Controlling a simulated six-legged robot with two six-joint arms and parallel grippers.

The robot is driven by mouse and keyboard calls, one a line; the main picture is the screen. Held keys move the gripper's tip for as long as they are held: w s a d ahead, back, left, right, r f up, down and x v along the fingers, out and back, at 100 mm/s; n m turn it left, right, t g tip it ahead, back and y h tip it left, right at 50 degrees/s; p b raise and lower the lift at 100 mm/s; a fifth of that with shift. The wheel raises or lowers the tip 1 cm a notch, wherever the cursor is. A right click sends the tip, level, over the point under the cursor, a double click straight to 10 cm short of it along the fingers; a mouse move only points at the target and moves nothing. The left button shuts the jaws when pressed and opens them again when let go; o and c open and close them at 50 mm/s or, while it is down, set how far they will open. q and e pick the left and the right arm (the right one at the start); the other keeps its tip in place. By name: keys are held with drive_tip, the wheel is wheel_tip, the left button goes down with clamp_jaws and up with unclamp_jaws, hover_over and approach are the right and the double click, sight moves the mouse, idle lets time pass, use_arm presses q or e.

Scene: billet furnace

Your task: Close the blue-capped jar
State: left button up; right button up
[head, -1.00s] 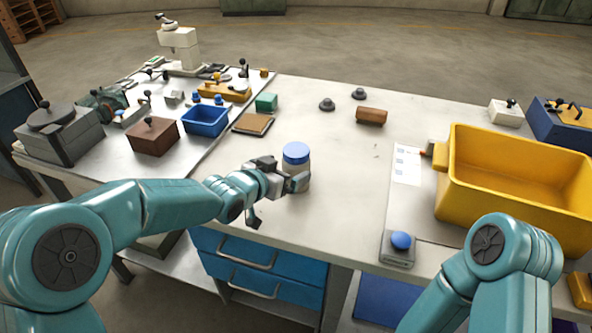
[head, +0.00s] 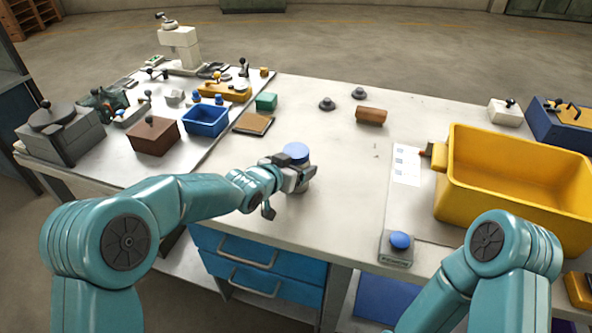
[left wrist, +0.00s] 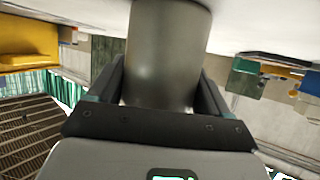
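The jar with the blue cap (head: 296,151) stands upright on the bench. The cap sits on its top, and I cannot tell whether it is screwed tight. My left gripper (head: 303,179) is at the jar's body, below the cap, and hides much of it. In the left wrist view the jar's grey body (left wrist: 165,60) lies between the two fingers, one on each side. I cannot tell whether they press on it. My right arm shows at the lower right, but its gripper is out of view.
Right of the jar are a paper sheet (head: 406,165), a blue-button box (head: 399,243) and a large yellow bin (head: 510,190). A blue tray (head: 206,119) is left. The bench around the jar is mostly clear.

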sight(296, 150)
use_arm(q)
drive_tip(key=shift+r, duration=0.1)
drive_tip(key=shift+c, duration=0.5)
drive_tip(key=shift+r, duration=0.5)
wheel_tip(296, 150, up, 8)
drive_tip(key=p, duration=0.4)
drive_tip(key=shift+w+r, duration=0.1)
wheel_tip(296, 150, up, 11)
drive_tip(key=p, duration=0.8)
drive_tip(key=shift+p, duration=0.35)
